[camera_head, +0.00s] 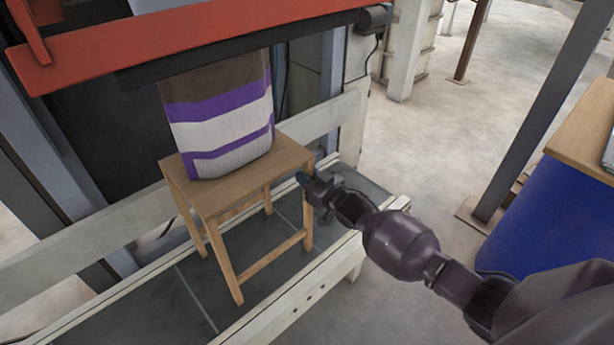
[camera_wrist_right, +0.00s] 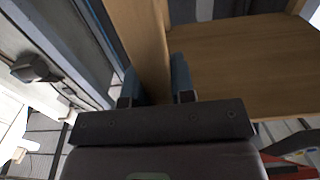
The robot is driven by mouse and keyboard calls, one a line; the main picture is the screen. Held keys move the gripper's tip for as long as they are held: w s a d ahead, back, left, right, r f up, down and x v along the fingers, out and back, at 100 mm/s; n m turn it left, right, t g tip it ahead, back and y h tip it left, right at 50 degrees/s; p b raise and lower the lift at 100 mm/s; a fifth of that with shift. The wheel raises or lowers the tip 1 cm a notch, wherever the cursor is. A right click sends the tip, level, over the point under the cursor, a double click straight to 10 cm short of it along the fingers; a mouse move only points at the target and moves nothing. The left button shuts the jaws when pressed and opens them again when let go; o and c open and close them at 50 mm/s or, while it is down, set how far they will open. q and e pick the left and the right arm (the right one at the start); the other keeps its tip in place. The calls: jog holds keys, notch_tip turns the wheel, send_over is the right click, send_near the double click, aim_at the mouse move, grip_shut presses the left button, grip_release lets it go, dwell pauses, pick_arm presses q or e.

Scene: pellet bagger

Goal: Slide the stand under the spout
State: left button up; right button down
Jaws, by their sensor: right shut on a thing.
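The stand (camera_head: 287,155) is a wooden stool on the grey slatted bed of the machine. A brown, white and purple striped bag (camera_head: 222,132) rests upright on its top, towards the left. The bag's upper end is hidden behind a dark bar (camera_head: 240,52); I cannot make out the spout. My right gripper (camera_head: 308,184) is at the stand's right corner, shut on the top of a leg. In the right wrist view, the blue fingers (camera_wrist_right: 158,78) lie on both sides of the wooden leg (camera_wrist_right: 143,38), with the stand's top (camera_wrist_right: 250,65) to the right. My left gripper is not in view.
A red beam (camera_head: 190,38) crosses above the bag. A pale rail (camera_head: 75,242) runs behind the stand, and another pale rail (camera_head: 285,303) edges the bed in front.

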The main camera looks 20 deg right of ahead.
jog(key=shift+d, duration=0.2)
jog(key=c, duration=0.9)
grip_release()
jog(key=p+v, duration=0.1)
jog(key=v, duration=0.9)
jog(key=shift+s+d+p, duration=0.1)
jog(key=shift+s+p, duration=0.25)
jog(key=shift+p, duration=0.05)
